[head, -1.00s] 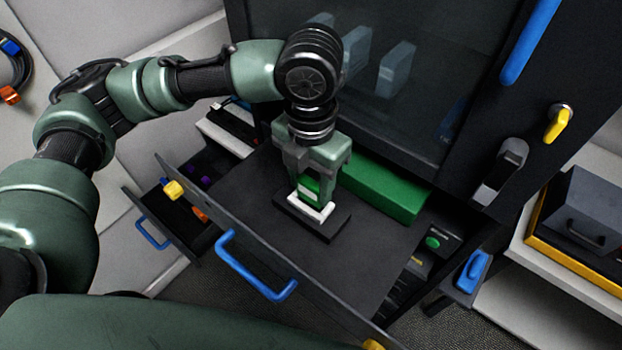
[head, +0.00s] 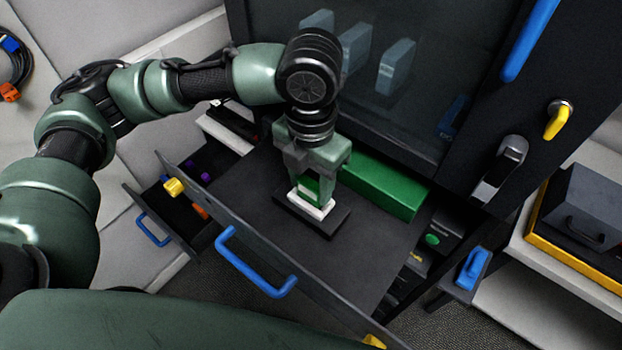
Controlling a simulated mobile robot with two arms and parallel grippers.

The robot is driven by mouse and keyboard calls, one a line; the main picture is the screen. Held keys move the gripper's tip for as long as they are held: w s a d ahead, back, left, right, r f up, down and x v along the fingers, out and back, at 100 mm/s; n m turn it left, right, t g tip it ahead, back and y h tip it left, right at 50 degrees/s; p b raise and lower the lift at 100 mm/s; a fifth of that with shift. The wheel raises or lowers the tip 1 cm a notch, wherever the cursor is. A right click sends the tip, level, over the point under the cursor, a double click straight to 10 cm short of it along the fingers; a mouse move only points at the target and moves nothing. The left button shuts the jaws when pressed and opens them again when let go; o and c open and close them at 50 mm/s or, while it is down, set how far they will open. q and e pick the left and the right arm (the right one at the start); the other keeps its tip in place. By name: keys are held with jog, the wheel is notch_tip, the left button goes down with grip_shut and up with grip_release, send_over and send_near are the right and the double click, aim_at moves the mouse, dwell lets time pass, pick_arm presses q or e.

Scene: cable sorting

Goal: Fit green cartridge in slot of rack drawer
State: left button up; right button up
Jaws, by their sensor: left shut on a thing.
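The green cartridge (head: 309,189) is held upright between the fingers of my left gripper (head: 314,186). A white piece (head: 312,207) shows at its lower front, right above a black slot block (head: 332,221). The block lies on the flat panel of the open rack drawer (head: 265,218), which has a blue handle (head: 252,272). The cartridge's lower end is at the block; I cannot tell how deep it sits in the slot. My right gripper is out of view.
A long green box (head: 384,187) lies at the back of the drawer, near the dark glass cabinet front (head: 420,110). A smaller open drawer (head: 150,232) with small coloured items is at left. A blue handle (head: 472,268) is at right.

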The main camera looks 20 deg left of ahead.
pick_arm(q)
jog(key=shift+f, duration=0.4)
dwell(0.4)
jog(key=o, duration=1.4)
jog(key=shift+o, duration=0.4)
jog(key=o, duration=0.4)
